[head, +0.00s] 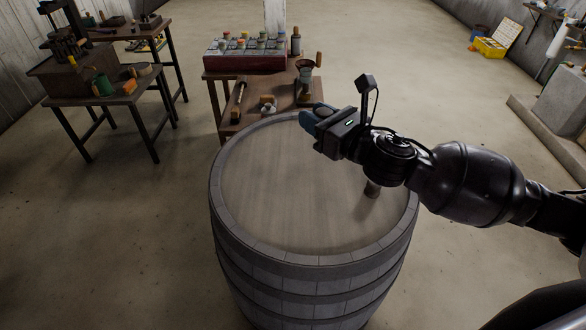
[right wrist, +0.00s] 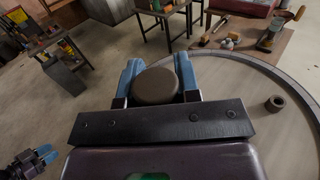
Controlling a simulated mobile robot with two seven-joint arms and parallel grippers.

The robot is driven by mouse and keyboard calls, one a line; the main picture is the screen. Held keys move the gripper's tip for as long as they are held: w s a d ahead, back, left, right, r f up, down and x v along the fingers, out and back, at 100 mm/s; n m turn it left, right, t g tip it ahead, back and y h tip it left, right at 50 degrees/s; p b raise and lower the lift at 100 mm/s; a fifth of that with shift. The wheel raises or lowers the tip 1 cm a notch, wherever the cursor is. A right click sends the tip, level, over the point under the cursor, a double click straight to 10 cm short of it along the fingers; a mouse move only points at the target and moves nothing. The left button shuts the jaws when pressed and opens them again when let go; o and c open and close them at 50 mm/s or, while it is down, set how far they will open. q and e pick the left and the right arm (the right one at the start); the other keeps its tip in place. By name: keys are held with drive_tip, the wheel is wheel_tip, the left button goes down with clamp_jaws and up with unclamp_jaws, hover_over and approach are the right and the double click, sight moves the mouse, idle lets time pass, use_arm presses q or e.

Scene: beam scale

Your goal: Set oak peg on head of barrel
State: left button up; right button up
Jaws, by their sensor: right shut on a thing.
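The barrel (head: 290,205) stands upright in the middle of the head view, its flat round wooden head facing up. My right gripper (head: 322,114) is above the barrel, over the far part of its head in the picture. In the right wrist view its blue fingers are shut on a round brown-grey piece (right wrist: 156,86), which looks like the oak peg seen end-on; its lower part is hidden. Any gap between it and the barrel head cannot be judged. My left gripper (right wrist: 42,157) shows small at the lower left of the right wrist view, fingers apart and empty.
A small table (head: 228,128) with a hammer and a red box of jars (head: 245,60) stands behind the barrel. Open floor lies left.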

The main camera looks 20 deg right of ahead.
wheel_tip(320, 180, down, 20)
drive_tip(key=shift+w+r, duration=0.1)
drive_tip(key=shift+r, duration=0.1)
idle(0.5)
drive_tip(key=shift+f, duration=0.2)
drive_tip(key=o, duration=0.9)
drive_tip(key=shift+r, duration=0.1)
drive_tip(key=shift+r, duration=0.15)
drive_tip(key=b+v, duration=0.2)
drive_tip(key=v, duration=1)
drive_tip(key=shift+d, duration=0.1)
